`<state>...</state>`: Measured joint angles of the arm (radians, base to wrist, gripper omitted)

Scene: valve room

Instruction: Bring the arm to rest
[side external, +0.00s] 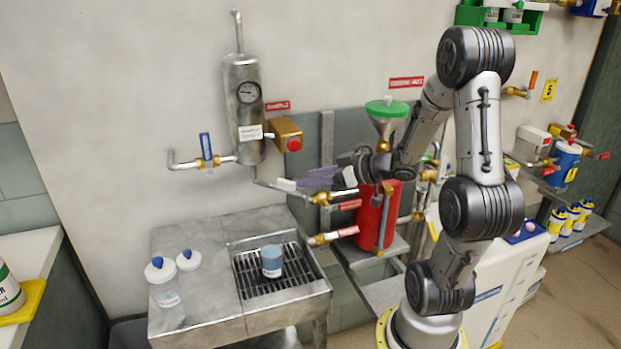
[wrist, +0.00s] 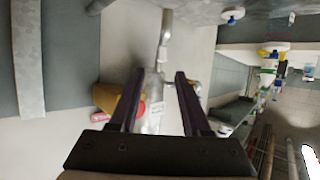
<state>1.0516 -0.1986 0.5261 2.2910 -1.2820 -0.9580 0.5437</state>
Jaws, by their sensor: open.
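My gripper (side external: 312,178) is in the air in the side external view, up and to the right of the steel drain table (side external: 195,240). Its purple fingers point left, toward the pipe below the steel cylinder (side external: 243,105) with the gauge. In the wrist view my gripper (wrist: 157,76) is open, its two dark fingers spread with nothing held between them. The cylinder (wrist: 155,112) shows behind the gap, apart in depth as far as I can tell. The fingers overlap the pipework in the side view, so I cannot tell whether they touch it.
A blue-grey cup (side external: 271,261) stands on the drain grate. A clear bottle (side external: 164,283) with a white-and-blue cap stands on the table's left, near a loose cap (side external: 188,260). A red tank (side external: 376,215) and green funnel (side external: 386,108) are close to my wrist.

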